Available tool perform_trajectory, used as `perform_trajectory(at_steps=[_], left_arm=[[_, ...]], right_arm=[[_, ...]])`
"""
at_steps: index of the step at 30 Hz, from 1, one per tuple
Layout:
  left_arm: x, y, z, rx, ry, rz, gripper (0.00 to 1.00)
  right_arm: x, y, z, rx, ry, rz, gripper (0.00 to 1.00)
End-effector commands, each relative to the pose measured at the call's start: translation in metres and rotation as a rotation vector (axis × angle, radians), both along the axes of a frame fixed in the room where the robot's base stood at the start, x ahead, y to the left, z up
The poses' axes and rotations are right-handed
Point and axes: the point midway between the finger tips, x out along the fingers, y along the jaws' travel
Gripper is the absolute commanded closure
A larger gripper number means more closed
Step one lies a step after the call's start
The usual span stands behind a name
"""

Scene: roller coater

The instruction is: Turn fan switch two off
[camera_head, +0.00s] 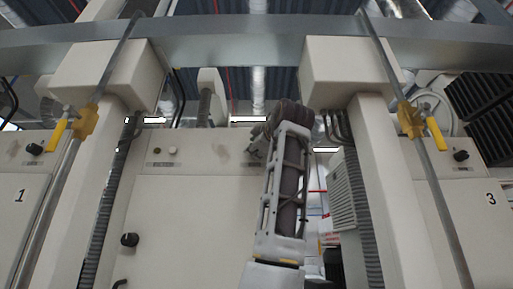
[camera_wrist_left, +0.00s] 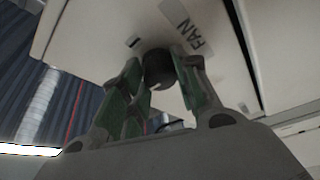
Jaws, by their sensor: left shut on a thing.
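The black fan switch knob (camera_wrist_left: 158,68) shows in the left wrist view, beside a label reading FAN (camera_wrist_left: 190,35) on a pale panel. My left gripper (camera_wrist_left: 160,85) has its green-padded fingers on both sides of the knob and is shut on it. A pale mark shows on the knob's lower edge. In the head view my left arm reaches up to the upper right of the middle cabinet (camera_head: 190,205). The gripper (camera_head: 256,150) is small there, and the arm hides most of the knob. My right gripper is in neither view.
Cabinets marked 1 (camera_head: 19,196) and 3 (camera_head: 491,198) stand at the sides, each with a black knob. A metal beam (camera_head: 220,35) crosses overhead.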

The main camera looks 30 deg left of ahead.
Motion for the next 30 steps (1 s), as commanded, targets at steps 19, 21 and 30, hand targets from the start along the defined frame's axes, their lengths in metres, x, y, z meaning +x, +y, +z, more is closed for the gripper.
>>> perform_trajectory(at_steps=[19, 21, 30], left_arm=[[0.0004, -0.0002, -0.0006, -0.011, -0.005, 0.0, 0.47], [0.0004, -0.0002, -0.0004, -0.011, -0.005, 0.0, 0.47], [-0.0005, -0.001, -0.0002, -0.01, -0.006, 0.0, 0.47]], right_arm=[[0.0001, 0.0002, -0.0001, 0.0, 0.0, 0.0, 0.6], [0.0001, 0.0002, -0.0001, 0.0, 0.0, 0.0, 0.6], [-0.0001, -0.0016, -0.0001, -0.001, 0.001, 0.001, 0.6]])
